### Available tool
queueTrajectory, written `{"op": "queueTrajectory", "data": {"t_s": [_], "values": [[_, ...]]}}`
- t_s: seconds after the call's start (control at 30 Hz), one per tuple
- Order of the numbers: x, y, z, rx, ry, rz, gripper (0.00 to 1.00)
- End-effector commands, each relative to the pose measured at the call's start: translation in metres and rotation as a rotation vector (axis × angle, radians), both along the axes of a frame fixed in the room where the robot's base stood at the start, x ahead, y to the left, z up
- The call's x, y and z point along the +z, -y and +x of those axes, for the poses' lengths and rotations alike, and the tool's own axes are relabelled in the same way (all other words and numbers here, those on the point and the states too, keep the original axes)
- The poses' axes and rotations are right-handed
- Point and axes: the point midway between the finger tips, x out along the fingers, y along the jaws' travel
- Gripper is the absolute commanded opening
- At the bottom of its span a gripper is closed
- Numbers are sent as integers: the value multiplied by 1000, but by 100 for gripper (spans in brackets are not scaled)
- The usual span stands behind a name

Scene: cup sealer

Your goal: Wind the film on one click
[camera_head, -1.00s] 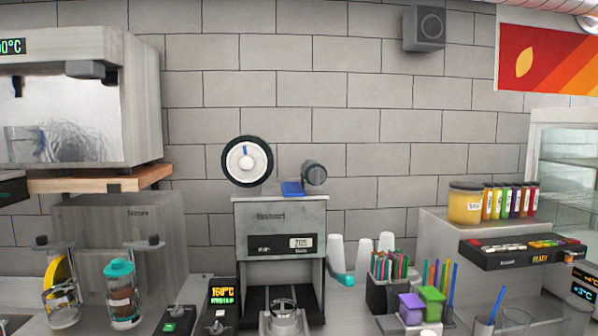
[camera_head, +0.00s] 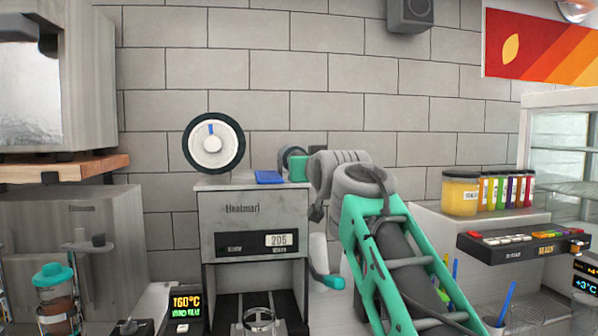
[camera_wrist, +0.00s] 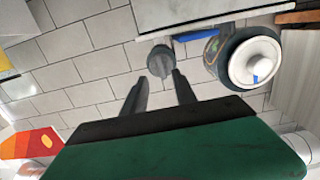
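The grey cup sealer (camera_head: 222,218) stands against the tiled wall and its display reads 205. On its top left is a black-rimmed film reel (camera_head: 236,150) with a white hub and a blue mark pointing up. A blue strip (camera_head: 268,177) lies on its top. The dark grey knob at its top right is mostly hidden behind my arm in the head view. In the wrist view the knob (camera_wrist: 159,62) shows just beyond my gripper (camera_wrist: 160,78), whose two fingers are apart and empty. Contact is not visible. The reel (camera_wrist: 256,66) shows to its right.
A jar (camera_head: 461,193) and several coloured bottles stand on a shelf at right, above a topping panel (camera_head: 520,243). A teal-lidded shaker (camera_head: 53,290) stands at left.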

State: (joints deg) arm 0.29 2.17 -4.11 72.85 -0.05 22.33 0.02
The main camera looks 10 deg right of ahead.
Motion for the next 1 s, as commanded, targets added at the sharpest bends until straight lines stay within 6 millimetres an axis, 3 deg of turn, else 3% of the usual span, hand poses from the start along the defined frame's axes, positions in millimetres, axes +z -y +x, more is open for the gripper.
{"op": "queueTrajectory", "data": {"t_s": [0.13,0.5,0.83,1.0], "values": [[23,-1,12,2,59,0,34],[24,-3,75,4,55,0,34],[21,-2,82,4,57,0,34],[21,-2,82,4,57,0,20]]}}
